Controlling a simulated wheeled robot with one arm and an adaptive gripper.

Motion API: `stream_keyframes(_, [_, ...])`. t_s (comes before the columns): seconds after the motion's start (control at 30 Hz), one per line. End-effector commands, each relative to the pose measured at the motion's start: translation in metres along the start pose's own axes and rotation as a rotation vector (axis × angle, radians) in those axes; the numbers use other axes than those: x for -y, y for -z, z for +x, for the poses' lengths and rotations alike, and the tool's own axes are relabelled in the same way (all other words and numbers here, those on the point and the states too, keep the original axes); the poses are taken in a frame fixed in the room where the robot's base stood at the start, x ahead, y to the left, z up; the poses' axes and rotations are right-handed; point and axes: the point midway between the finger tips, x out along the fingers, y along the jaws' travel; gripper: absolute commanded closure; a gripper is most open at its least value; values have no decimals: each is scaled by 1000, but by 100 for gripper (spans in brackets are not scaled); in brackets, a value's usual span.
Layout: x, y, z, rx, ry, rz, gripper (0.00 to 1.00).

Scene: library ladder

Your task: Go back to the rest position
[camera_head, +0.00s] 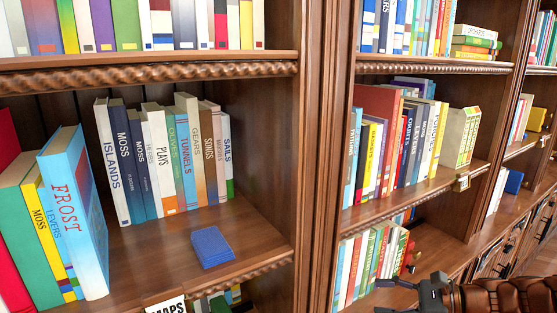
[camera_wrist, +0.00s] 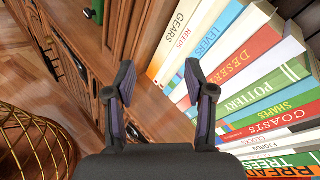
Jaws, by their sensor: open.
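My gripper (camera_head: 386,297) shows at the bottom right of the head view, in front of the lower right bookcase shelves. In the wrist view my gripper (camera_wrist: 158,78) has its two dark fingers spread apart with nothing between them. Its fingertips are in front of a wooden shelf edge, beside a row of books (camera_wrist: 235,60) with titles such as Gears, Levers, Deserts and Pottery. I cannot tell from the view whether a finger touches a book. The rest position itself is not marked in either view.
A wooden bookcase (camera_head: 314,150) fills the head view. A blue block (camera_head: 212,247) lies on the left shelf, right of the Frost book (camera_head: 75,215). A MAPS label (camera_head: 167,305) hangs at that shelf's edge. A golden wire basket (camera_wrist: 35,145) stands on the wooden floor (camera_wrist: 25,75).

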Motion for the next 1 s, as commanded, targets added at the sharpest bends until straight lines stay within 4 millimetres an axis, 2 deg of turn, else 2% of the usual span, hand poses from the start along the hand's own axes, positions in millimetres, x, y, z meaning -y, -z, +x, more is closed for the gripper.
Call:
stream_keyframes(0.03, [-12, -14, 14, -10, -66, -49, 46])
stream_keyframes(0.2, [-55, -50, 45, -52, -277, -216, 46])
stream_keyframes(0.33, [-92, -71, 59, -84, -433, -339, 46])
stream_keyframes(0.47, [-127, -86, 64, -121, -582, -463, 46])
stream_keyframes(0.73, [-194, -103, 52, -202, -875, -710, 46])
stream_keyframes(1.0, [-242, -106, 14, -297, -1142, -937, 46])
